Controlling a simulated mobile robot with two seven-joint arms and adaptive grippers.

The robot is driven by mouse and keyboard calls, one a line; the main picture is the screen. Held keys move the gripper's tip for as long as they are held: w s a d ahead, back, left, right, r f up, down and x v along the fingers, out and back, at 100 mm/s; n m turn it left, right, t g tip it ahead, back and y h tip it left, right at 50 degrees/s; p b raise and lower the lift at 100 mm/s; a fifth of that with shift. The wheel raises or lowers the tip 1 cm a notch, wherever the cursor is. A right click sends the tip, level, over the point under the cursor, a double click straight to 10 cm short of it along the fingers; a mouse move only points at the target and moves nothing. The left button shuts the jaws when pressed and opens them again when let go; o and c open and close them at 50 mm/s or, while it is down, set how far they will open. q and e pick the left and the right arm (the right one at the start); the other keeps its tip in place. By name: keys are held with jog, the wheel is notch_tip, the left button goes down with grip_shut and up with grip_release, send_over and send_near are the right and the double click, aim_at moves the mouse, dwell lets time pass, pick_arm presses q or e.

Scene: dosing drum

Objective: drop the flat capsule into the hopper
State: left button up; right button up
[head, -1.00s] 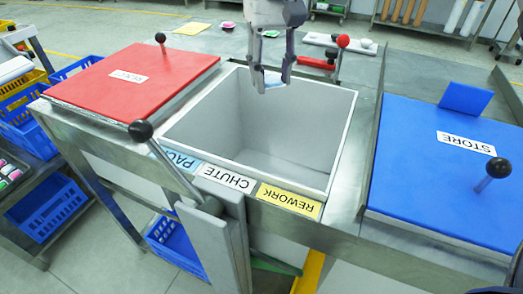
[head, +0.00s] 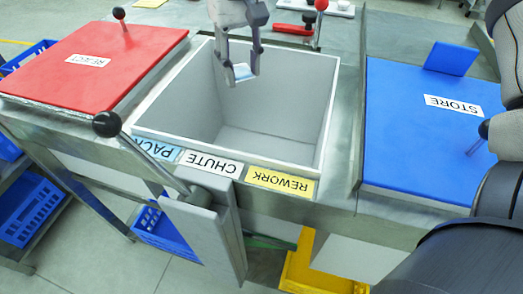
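The open grey box, which I take to be the hopper (head: 281,105), stands in the middle between a red lid and a blue lid. My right gripper (head: 240,73) points down over the back left part of its opening. Its two fingers are closed on a small pale blue and white piece, apparently the flat capsule (head: 242,72). The fingers partly hide the piece. It hangs in front of the inner back wall, apart from the walls as far as I can see; its exact height is unclear. My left gripper is out of view.
A red lid (head: 55,75) marked REJECT is at left, a blue lid (head: 405,135) marked STORE at right. A black-knobbed lever (head: 150,155) rises at the front left of the box. A red-knobbed lever (head: 318,28) stands behind it. My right arm fills the right edge.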

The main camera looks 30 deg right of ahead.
jog(key=o, duration=0.4)
notch_tip(320, 180, up, 12)
jog(key=shift+r, duration=0.1)
dwell(0.5)
